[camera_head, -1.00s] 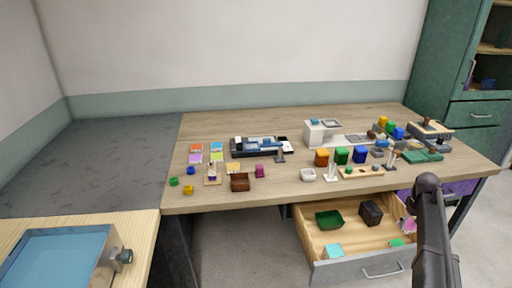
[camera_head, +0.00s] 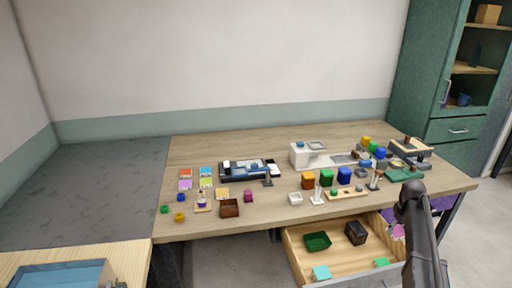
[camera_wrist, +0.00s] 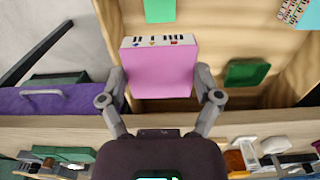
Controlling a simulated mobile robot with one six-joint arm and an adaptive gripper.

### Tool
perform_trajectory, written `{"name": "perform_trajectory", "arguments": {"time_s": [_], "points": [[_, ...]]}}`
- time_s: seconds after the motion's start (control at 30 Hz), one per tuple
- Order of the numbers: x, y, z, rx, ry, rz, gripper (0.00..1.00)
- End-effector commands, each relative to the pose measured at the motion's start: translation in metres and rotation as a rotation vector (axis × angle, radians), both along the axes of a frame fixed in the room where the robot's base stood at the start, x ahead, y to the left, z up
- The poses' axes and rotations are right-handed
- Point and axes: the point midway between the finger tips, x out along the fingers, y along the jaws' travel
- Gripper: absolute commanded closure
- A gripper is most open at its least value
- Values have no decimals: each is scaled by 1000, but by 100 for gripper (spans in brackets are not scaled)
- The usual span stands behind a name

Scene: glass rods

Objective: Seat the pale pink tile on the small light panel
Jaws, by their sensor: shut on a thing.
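My gripper (camera_wrist: 162,84) is shut on the pale pink tile (camera_wrist: 160,72), with one finger at each side. A strip with dark and coloured marks runs along the tile's far edge. In the head view the pink tile (camera_head: 398,231) shows beside my arm at the right of the open drawer; my fingers are hidden there. On the table stand a dark device with a pale blue top (camera_head: 248,168) and a white machine (camera_head: 300,155). I cannot tell which thing is the small light panel.
The open drawer (camera_head: 295,252) holds a green bin (camera_head: 317,241), a dark box (camera_head: 355,232), a teal tile (camera_head: 321,272) and a green tile (camera_head: 382,263). Coloured blocks and small stands crowd the table's right half. The table's back left is clear.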

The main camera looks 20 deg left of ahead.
Motion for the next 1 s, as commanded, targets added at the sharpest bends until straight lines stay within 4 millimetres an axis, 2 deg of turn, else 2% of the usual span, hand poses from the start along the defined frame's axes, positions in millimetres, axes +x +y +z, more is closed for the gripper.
{"name": "perform_trajectory", "arguments": {"time_s": [0.03,0.1,0.8,1.0], "points": [[0,0,18,0,0,0,74],[0,0,29,0,0,0,74],[0,0,142,0,0,0,74],[0,0,169,0,0,0,74]]}}
